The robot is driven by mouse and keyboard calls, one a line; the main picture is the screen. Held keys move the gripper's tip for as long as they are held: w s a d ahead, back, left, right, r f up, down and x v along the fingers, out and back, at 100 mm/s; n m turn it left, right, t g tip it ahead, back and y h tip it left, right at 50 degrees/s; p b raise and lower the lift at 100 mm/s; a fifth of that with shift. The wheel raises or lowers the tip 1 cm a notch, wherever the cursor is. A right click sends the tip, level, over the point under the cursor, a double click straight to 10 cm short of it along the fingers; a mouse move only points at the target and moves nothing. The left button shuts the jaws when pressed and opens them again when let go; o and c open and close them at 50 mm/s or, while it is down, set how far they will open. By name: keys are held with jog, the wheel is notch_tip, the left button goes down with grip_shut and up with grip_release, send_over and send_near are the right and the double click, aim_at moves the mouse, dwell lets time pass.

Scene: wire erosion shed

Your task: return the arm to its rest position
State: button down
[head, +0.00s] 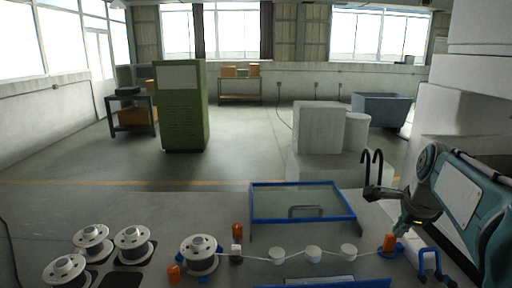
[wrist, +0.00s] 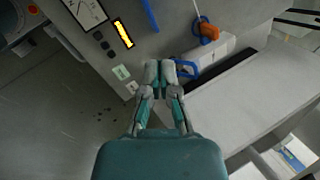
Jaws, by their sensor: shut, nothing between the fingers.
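My arm stands at the right of the head view, bent, with my gripper (head: 402,230) low above the right end of the bench. In the wrist view my gripper (wrist: 159,68) points away from the camera, its fingertips together with nothing between them. A blue handle (wrist: 187,70) appears just right of the fingertips; I cannot tell the gap in depth. A blue bracket (head: 430,266) shows right of my gripper in the head view.
Wire spools (head: 199,250) stand on the bench at left. A wire runs over white rollers (head: 313,253) to an orange piece (head: 389,243). A blue-framed clear panel (head: 303,203) stands behind. A gauge panel (wrist: 85,12) shows in the wrist view. A green cabinet (head: 181,120) stands farther back.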

jog(key=s+a+f+n, duration=0.4)
jog(key=s+a+n, duration=0.4)
jog(key=s+n, duration=0.1)
jog(key=s+a+f+n+t, duration=0.1)
jog(key=s+a+f+n, duration=0.2)
jog(key=s+a+n, duration=0.5)
jog(key=s+n, duration=0.2)
jog(key=n, duration=0.2)
jog(key=shift+s+f, duration=0.25)
jog(key=shift+f, duration=0.1)
